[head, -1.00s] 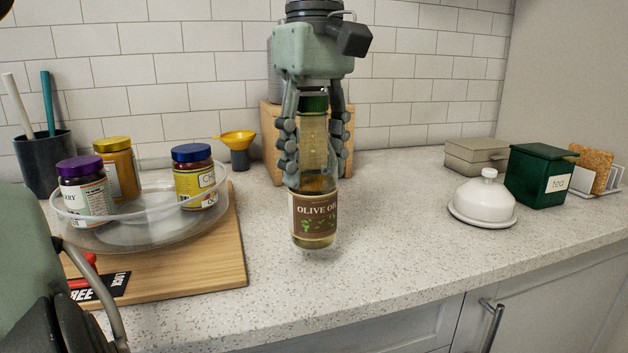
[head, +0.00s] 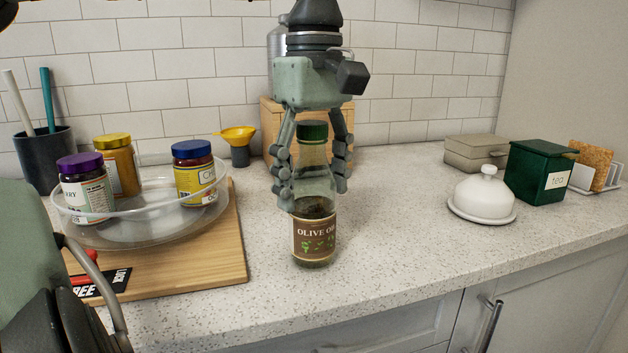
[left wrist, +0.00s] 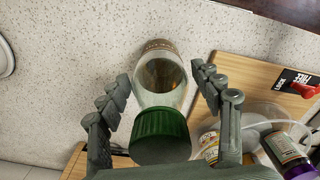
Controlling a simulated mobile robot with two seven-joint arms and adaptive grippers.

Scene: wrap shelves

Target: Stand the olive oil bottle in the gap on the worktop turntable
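The olive oil bottle (head: 315,241) has a green cap and a brown label. It is upright and appears to stand on the worktop, right of the wooden board. My left gripper (head: 317,196) is above it, pointing down, with its fingers on both sides of the bottle. In the left wrist view the fingers are spread, with space between them and the bottle (left wrist: 160,90). The clear turntable (head: 150,232) is on the board at left. It holds a purple-lidded jar (head: 87,192), a yellow-lidded jar (head: 119,170) and a blue-lidded jar (head: 196,178). Its front middle is bare. My right gripper is out of view.
A wooden board (head: 215,262) lies under the turntable, with a red lock piece (head: 90,262) at front left. A yellow funnel (head: 237,138) and wooden block (head: 268,120) stand behind. A white dish (head: 482,196) and green tea tin (head: 540,172) are at right. The worktop between is clear.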

